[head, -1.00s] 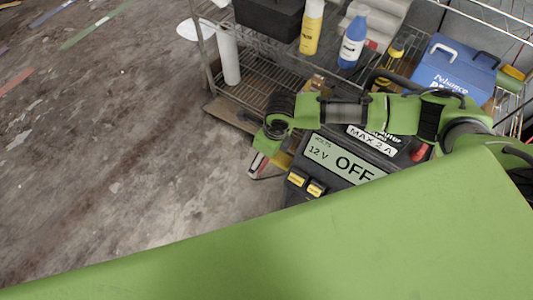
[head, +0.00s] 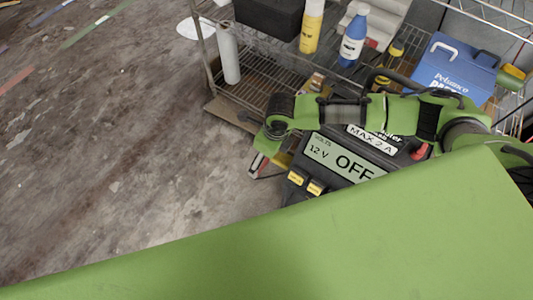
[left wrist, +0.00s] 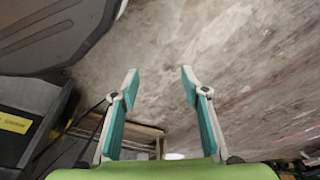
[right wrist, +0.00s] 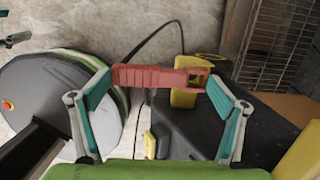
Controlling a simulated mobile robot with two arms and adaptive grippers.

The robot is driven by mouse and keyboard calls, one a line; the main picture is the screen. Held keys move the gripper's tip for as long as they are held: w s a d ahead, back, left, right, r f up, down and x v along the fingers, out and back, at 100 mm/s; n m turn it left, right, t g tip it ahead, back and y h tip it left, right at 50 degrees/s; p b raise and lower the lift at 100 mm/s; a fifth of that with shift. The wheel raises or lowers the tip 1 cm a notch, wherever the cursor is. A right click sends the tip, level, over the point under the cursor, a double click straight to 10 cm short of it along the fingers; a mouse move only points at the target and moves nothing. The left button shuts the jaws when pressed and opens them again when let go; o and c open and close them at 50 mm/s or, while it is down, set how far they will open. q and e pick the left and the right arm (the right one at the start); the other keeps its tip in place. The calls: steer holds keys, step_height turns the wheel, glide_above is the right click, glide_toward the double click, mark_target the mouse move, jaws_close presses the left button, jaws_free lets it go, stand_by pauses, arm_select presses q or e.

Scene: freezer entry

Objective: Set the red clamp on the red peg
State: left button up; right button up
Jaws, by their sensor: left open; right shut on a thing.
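The red clamp (right wrist: 160,77) lies across the teal fingertips of my right gripper (right wrist: 161,86) in the right wrist view; the gripper is shut on it. In the head view my right gripper (head: 262,162) hangs beside the left side of the battery charger (head: 343,160), and little of the clamp shows. A small red piece (head: 420,152) at the charger's right side may be the red peg; I cannot tell for sure. My left gripper (left wrist: 160,87) is open and empty above the floor in the left wrist view, and is out of the head view.
A wire shelf (head: 262,82) stands behind the charger, with a yellow bottle (head: 311,30), a blue bottle (head: 353,40) and a blue box (head: 452,72). A yellow block (right wrist: 184,97) and a black cable (right wrist: 150,40) sit close to the clamp. Floor at left is clear.

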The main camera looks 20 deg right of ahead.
arm_select(q)
steer(key=shift+r, duration=0.35)
arm_select(e)
steer(key=shift+f, duration=0.45)
arm_select(q)
steer(key=shift+r, duration=0.25)
arm_select(e)
steer(key=shift+f, duration=0.2)
arm_select(q)
steer(key=shift+r+b, duration=0.25)
steer(key=shift+b, duration=0.05)
arm_select(e)
steer(key=shift+f, duration=0.25)
steer(key=o, duration=1.1)
steer(key=shift+c, duration=0.2)
arm_select(q)
steer(key=shift+w+r, duration=0.1)
steer(key=shift+r, duration=0.05)
steer(key=shift+w, duration=0.1)
arm_select(e)
step_height(320, 180, up, 12)
steer(key=s+d, duration=0.1)
steer(key=shift+s, duration=0.25)
steer(key=shift+f, duration=0.1)
